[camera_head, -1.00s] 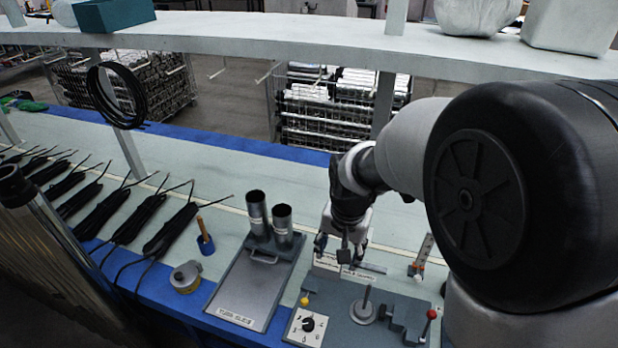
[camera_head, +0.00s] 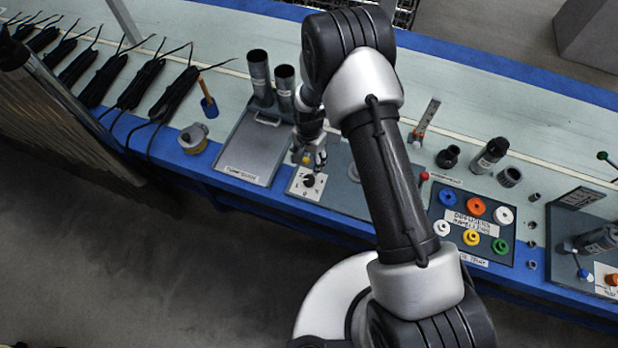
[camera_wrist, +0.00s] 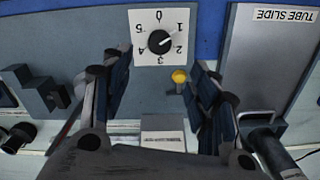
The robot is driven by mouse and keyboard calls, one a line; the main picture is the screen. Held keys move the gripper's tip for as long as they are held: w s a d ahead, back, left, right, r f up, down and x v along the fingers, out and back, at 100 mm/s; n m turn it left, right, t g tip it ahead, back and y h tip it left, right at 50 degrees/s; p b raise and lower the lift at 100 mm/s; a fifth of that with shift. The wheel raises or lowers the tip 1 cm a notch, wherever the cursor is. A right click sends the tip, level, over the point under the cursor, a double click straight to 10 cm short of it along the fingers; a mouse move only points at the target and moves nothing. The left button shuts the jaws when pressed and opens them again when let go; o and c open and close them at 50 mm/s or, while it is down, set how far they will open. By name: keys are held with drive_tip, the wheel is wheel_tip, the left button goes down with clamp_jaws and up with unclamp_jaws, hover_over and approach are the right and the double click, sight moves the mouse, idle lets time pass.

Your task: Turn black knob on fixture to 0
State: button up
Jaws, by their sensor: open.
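The black knob (camera_head: 309,180) sits on a white dial plate on the grey fixture (camera_head: 340,189). In the wrist view the black knob (camera_wrist: 159,41) is upright in the plate (camera_wrist: 141,57), with 0 at the picture's top edge. Its pale mark seems to point right, between 1 and 2, but it is small. My gripper (camera_head: 313,158) is over the fixture just behind the dial. In the wrist view my gripper (camera_wrist: 160,76) is open and empty, its fingers spread either side of the knob's line, apart from the knob.
A yellow-topped post (camera_wrist: 180,77) stands near the dial, close to one finger in the wrist view. The tube slide tray (camera_head: 232,161) is left of the fixture. A red-topped lever (camera_head: 424,177) and a panel of coloured rings (camera_head: 445,200) lie right.

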sight(309, 179)
wheel_tip(309, 179, down, 12)
drive_tip(key=b, duration=0.2)
drive_tip(key=shift+f+b, duration=0.2)
drive_tip(key=shift+b, duration=0.15)
drive_tip(key=shift+c, duration=0.5)
drive_tip(key=c, duration=1)
